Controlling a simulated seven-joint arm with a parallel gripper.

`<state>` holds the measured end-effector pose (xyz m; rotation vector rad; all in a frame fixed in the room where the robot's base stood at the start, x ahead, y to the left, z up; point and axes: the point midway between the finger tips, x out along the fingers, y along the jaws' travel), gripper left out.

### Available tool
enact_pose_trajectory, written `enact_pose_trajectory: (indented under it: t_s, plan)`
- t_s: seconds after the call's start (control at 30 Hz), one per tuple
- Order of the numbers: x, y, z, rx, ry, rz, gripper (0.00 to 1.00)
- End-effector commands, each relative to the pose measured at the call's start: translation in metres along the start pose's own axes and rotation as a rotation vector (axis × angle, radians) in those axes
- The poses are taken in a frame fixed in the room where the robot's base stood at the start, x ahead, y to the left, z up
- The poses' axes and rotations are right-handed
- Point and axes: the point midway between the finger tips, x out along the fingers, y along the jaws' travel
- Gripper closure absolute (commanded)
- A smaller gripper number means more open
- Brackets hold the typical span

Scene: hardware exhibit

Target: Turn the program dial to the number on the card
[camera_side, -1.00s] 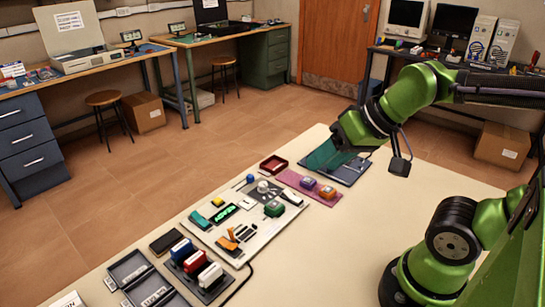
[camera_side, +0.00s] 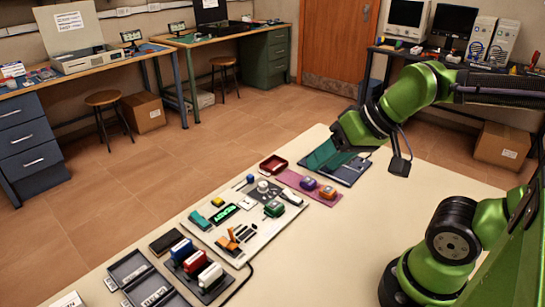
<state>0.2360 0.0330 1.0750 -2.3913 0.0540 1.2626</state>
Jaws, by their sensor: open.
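A pale control panel (camera_side: 262,232) lies on the table with several controls on it. A round whitish knob (camera_side: 262,186), which looks like the program dial, stands near its far edge; its markings are too small to read. A small display (camera_side: 222,213) on the panel shows green letters that look like READY. I cannot make out a card with a number. My gripper (camera_side: 338,155) is above the far part of the table, to the right of the panel and apart from the dial. It is open; its fingertips are hard to make out against the dark board behind.
A teal and dark board (camera_side: 347,174) lies below my gripper. A purple mat (camera_side: 291,180) with colored blocks and a dark red tray (camera_side: 273,165) lie beside the panel. Colored blocks on a dark holder (camera_side: 215,291) and grey trays (camera_side: 128,267) stand nearer.

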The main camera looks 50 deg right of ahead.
Motion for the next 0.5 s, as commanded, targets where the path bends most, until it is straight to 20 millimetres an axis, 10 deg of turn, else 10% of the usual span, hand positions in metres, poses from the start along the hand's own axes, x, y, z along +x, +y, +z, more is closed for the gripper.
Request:
enact_pose_trajectory:
  t_s: [0.33, 0.5]
  plan:
    - [0.015, 0.005, 0.000, 0.019, -0.057, 0.029, 0.45]
    - [0.040, 0.006, -0.035, 0.058, -0.151, 0.096, 0.45]
